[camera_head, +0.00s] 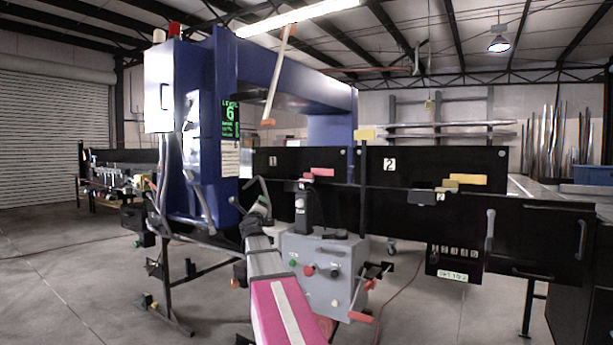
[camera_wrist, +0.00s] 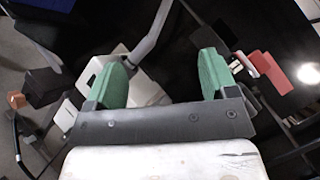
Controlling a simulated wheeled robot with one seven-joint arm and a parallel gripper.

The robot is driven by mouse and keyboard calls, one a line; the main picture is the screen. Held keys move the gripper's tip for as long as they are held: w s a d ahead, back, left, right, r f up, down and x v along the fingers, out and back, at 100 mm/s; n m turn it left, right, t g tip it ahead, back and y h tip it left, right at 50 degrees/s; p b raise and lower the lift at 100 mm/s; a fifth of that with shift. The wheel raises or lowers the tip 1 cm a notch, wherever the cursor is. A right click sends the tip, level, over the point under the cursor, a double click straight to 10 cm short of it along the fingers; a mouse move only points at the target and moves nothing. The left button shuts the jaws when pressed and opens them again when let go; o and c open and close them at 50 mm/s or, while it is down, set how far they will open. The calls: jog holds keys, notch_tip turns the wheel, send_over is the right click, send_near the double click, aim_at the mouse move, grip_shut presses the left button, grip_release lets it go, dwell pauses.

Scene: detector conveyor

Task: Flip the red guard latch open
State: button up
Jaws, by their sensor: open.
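The red guard latch (camera_head: 318,172) shows in the head view as a pinkish-red bar on the black panel marked 1. A red block that looks like the same latch (camera_wrist: 268,70) is at the right in the wrist view, just outside the right finger and apparently apart from it. My gripper (camera_wrist: 163,78) has two green fingers spread wide, with nothing clamped between them. In the head view my gripper (camera_head: 258,207) is small and partly hidden, left of and below the latch. The latch's hinge is too small to make out.
A grey control box (camera_head: 322,270) with buttons and a red-handled lever (camera_head: 361,316) stands below the panels. Yellow bars (camera_head: 468,179) are on panel 2. A grey bent bar (camera_wrist: 152,35) passes beyond the fingers in the wrist view. The blue detector frame (camera_head: 290,70) rises behind.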

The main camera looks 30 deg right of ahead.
jog(key=s+d+r+m+g+h, duration=0.2)
jog(key=d+r+m+g+h, duration=0.35)
jog(key=d+r+m, duration=0.45)
jog(key=m+g+h, duration=0.2)
jog(key=m+g, duration=0.2)
jog(key=m, duration=0.4)
send_near(307, 174)
jog(key=shift+y, duration=0.25)
jog(key=x, duration=0.9)
jog(key=shift+s+d+r, duration=0.2)
jog(key=shift+r, duration=0.15)
jog(key=c, duration=0.9)
